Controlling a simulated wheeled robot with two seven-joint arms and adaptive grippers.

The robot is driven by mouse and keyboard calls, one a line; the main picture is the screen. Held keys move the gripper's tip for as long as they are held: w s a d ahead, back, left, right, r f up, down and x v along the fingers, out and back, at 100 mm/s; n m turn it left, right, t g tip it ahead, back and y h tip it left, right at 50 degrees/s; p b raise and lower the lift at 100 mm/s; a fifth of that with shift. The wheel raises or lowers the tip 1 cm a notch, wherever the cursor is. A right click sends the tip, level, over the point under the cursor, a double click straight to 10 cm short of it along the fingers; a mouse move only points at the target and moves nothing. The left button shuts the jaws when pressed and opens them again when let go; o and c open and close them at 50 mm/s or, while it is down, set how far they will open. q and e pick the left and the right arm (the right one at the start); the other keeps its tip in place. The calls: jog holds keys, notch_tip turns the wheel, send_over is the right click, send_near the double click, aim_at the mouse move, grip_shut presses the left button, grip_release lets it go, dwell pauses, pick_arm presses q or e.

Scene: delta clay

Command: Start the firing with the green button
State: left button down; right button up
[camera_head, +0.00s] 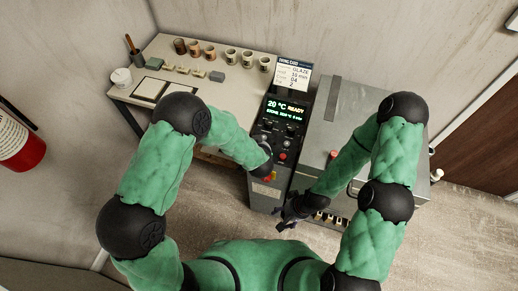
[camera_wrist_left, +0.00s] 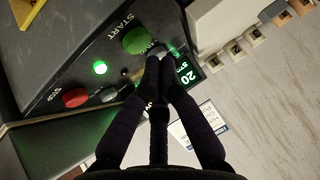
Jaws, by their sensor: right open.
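The green button (camera_wrist_left: 137,40), labelled START, is on the dark control panel (camera_wrist_left: 60,40) in the left wrist view. A lit green lamp (camera_wrist_left: 100,68) and a red STOP button (camera_wrist_left: 75,97) are beside it. My left gripper (camera_wrist_left: 160,62) has its fingertips together, empty, close to the green button; I cannot tell whether they touch. In the head view the display (camera_head: 286,108) reads 20 °C READY, and my left wrist hides part of the panel. My right gripper (camera_head: 289,214) is open and empty, low in front of the kiln (camera_head: 325,120).
A table (camera_head: 225,95) with several cups (camera_head: 231,57), a white pot (camera_head: 121,77) and tiles is at the left. A red cylinder (camera_head: 20,147) is at the far left. The floor at the right is clear.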

pick_arm(q)
jog(key=shift+f, duration=0.15)
dwell(0.6)
jog(key=shift+f, duration=0.25)
jog(key=shift+f+b, duration=0.35)
jog(key=shift+f, duration=0.1)
dwell(0.8)
jog(key=shift+r, duration=0.1)
jog(key=shift+r+p, duration=0.75)
jog(key=shift+p, duration=0.15)
jog(key=shift+r, duration=0.1)
notch_tip(320, 180, up, 5)
jog(key=p, duration=0.4)
jog(key=shift+p, duration=0.4)
dwell(0.4)
